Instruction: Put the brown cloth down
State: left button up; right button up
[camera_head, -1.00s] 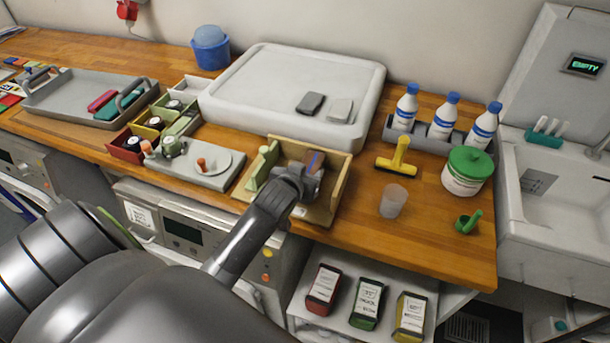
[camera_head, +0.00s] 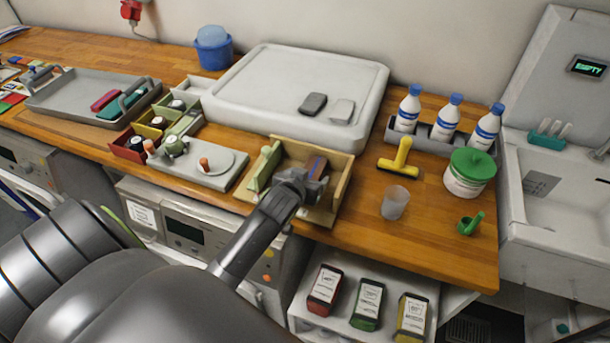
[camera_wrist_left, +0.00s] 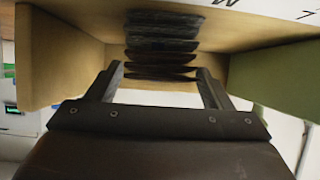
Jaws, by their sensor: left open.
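My left gripper (camera_head: 300,180) is at the wooden box (camera_head: 343,188) near the counter's front edge. Its jaws are open. A brown piece with a blue stripe (camera_head: 317,166) shows in the box just beyond the gripper; I cannot tell for certain that it is the brown cloth. In the left wrist view, the open fingers (camera_wrist_left: 160,72) stand either side of the near end of a stack of thin dark layers (camera_wrist_left: 163,35), the nearest of them brownish. Whether the fingers touch the layers is unclear. My right gripper is not in view.
A green panel (camera_head: 264,168) stands at the box's left side. A grey board with a white disc (camera_head: 228,160) lies left, a yellow squeegee (camera_head: 398,157) and clear cup (camera_head: 395,203) right. A large white tray (camera_head: 270,85) is behind.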

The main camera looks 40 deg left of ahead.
pick_arm(q)
jog(key=b+v, duration=0.1)
jog(key=v, duration=1.1)
jog(key=shift+a+r, duration=0.1)
